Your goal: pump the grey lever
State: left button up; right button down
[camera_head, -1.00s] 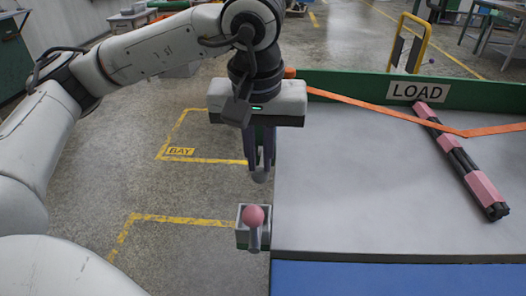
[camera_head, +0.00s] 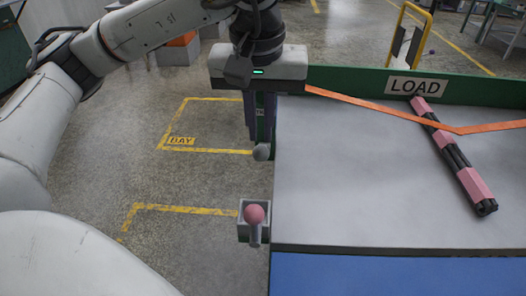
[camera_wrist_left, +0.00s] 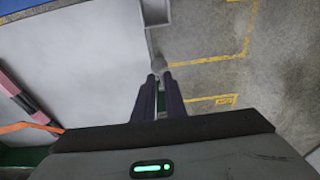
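My right gripper is not in view.
The grey table (camera_head: 350,180) carries a pink-and-black hose (camera_head: 455,160) under an orange strap (camera_head: 400,115). A LOAD sign (camera_head: 415,86) is on the green back rail. Open floor lies left.

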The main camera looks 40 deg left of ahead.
aim_at(260, 158)
pick_arm(q)
jog(key=shift+s+d+f+b, duration=0.1)
jog(key=shift+s+f+b, duration=0.1)
jog(key=shift+f+b, duration=0.55)
jog(key=shift+s+d+f+b, duration=0.15)
jog(key=shift+s+f+b, duration=0.1)
jog(key=shift+f+b, duration=0.5)
jog(key=shift+s+d+f+b, duration=0.1)
jog(key=shift+s+f+b, duration=0.1)
jog(key=shift+f+b, duration=0.55)
jog(key=shift+f, duration=0.3)
jog(key=shift+s+d+f+b, duration=0.15)
jog(key=shift+s+f+b, duration=0.05)
jog(key=shift+f+b, duration=0.6)
jog(key=shift+s+d+f+b, duration=0.1)
jog(key=shift+s+f+b, duration=0.05)
jog(key=shift+f+b, duration=0.6)
jog(key=shift+f, duration=0.15)
